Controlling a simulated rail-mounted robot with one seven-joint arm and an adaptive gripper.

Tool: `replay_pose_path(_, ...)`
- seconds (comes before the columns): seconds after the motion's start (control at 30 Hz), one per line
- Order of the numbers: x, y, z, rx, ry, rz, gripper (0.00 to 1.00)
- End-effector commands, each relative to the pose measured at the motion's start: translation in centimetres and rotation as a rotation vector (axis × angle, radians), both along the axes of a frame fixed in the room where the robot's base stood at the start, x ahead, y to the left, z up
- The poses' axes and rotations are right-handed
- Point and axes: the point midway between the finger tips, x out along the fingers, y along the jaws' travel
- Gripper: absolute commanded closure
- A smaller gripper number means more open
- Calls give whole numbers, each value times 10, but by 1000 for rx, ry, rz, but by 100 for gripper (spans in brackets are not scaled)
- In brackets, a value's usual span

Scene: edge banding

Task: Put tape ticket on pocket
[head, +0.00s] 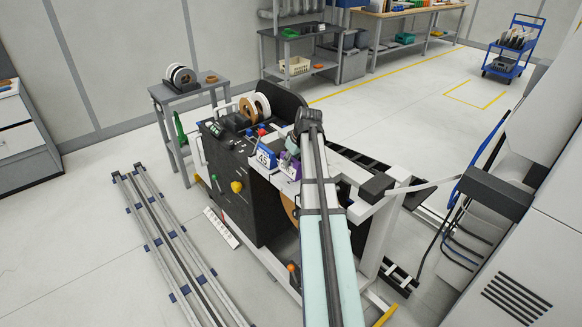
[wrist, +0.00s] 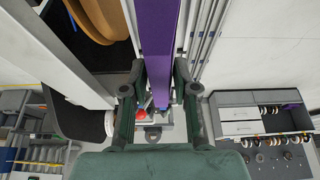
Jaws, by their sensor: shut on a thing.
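My gripper (wrist: 161,72) is shut on a flat purple thing, which looks like the tape ticket (wrist: 158,38), between its two fingers in the wrist view. In the head view my gripper (head: 291,146) is above the front edge of the black machine, partly hidden by my arm. The purple ticket (head: 287,167) shows just below it. Left of it is a blue holder with a white numbered card (head: 264,158), perhaps one of the pockets. I cannot tell whether the purple ticket touches a pocket; its lower end is unclear.
The black machine (head: 226,178) carries tape rolls (head: 262,106) at its back and coloured knobs on its side. A small grey table (head: 188,89) with rolls stands behind it at left. Long rails (head: 172,240) lie on the floor at left. A white cabinet (head: 520,245) stands at right.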

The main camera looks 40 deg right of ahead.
Motion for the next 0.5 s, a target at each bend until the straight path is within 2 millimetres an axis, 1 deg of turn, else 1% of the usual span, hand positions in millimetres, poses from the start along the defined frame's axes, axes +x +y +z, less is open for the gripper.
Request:
replay_pose_path(0.17,0,0,-8,0,0,0,89)
replay_pose_path(0.4,-1,0,-35,1,1,0,89)
replay_pose_path(0.5,0,0,-40,0,0,0,89)
